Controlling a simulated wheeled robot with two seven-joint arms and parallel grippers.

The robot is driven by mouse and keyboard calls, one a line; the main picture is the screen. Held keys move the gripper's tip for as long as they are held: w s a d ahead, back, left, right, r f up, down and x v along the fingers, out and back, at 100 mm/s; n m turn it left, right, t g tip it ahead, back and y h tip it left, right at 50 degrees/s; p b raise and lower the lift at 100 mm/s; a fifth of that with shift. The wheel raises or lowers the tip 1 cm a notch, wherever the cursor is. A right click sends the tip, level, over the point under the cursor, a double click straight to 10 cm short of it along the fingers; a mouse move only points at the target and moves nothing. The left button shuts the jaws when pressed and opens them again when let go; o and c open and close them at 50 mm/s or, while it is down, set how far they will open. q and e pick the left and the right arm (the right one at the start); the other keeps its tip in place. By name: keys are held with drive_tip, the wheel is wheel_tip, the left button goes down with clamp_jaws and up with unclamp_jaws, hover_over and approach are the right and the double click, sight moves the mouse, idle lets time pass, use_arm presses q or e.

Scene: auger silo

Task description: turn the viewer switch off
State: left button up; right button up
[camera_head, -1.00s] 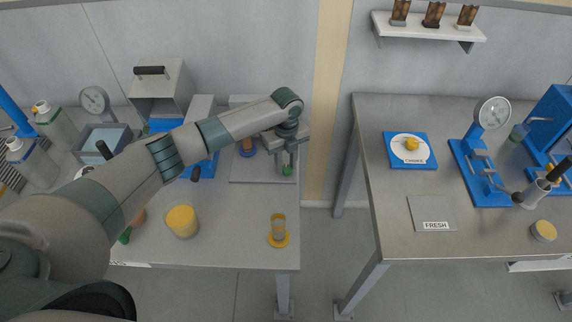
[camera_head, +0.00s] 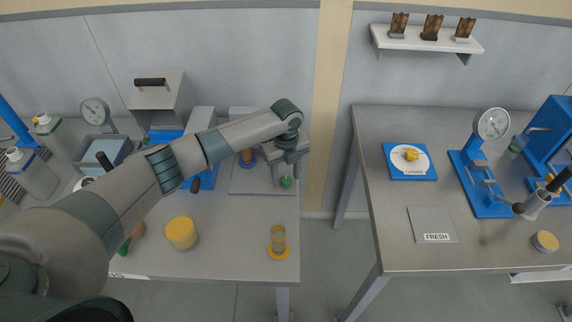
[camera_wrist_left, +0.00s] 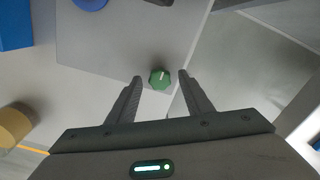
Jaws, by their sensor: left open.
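A green knob with a pale pointer line (camera_wrist_left: 159,79) sits on a grey plate (camera_wrist_left: 120,45), and I take it for the viewer switch. It also shows in the head view (camera_head: 286,183) at the plate's front right. My left gripper (camera_head: 285,174) is open and points down over the knob. In the left wrist view the knob lies between the two fingertips, with a gap on each side. I cannot tell how far the fingertips are above the plate. My right gripper is not in view.
A blue knob (camera_head: 247,157) stands left on the same plate. An amber cup on a yellow base (camera_head: 278,243) and a yellow-lidded jar (camera_head: 181,232) stand nearer the front. A gap separates this table from the right table (camera_head: 390,235).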

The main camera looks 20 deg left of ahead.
sight(286, 179)
use_arm(q)
wheel_tip(286, 179, up, 17)
drive_tip(key=b, duration=0.4)
drive_tip(key=shift+r+b, duration=0.2)
drive_tip(key=shift+b, duration=0.15)
drive_tip(key=shift+s+f, duration=0.1)
idle(0.3)
